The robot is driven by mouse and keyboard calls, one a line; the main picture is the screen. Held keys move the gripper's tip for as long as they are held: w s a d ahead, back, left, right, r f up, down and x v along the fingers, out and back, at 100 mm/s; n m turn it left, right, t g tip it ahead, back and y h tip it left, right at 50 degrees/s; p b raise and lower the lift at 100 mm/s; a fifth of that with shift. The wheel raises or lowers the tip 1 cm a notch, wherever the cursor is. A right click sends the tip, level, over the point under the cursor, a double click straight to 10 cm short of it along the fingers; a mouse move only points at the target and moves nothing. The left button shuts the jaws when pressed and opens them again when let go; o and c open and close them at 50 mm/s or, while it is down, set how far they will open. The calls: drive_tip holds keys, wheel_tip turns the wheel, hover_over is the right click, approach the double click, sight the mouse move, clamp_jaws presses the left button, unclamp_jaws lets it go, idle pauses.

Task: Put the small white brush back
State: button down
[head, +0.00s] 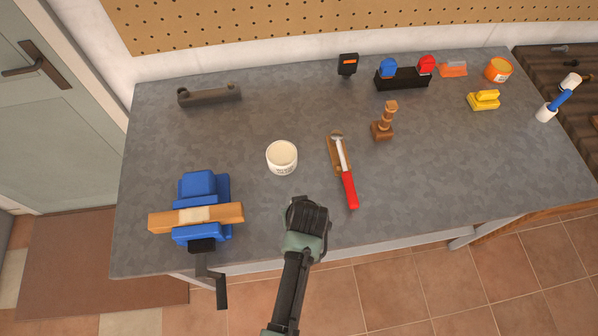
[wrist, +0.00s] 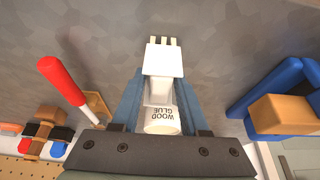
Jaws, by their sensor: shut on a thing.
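The small white brush (wrist: 163,62) is between the blue fingers of my gripper (wrist: 157,88) in the wrist view. It has a wide white head with dark-gapped bristles at the top of the picture. My gripper (head: 308,215) is shut on it, over the front part of the grey bench. In the head view the brush is hidden by my gripper. A white wood glue pot (head: 282,157) stands on the bench, behind and slightly left of my gripper. It also shows beyond the brush in the wrist view (wrist: 162,120); I cannot see them touch.
A red-handled tool (head: 349,188) lies on a wooden piece to the right. A blue vise (head: 198,184) clamping a wooden bar stands left. A blue-and-white item (head: 560,98) is far right. The front-right bench is clear.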

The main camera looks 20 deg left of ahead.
drive_tip(key=shift+c, duration=2.1)
unclamp_jaws()
drive_tip(key=shift+s+r, duration=0.1)
drive_tip(key=shift+r, duration=0.4)
drive_tip(key=v, duration=1.1)
drive_tip(key=shift+d+r, duration=0.1)
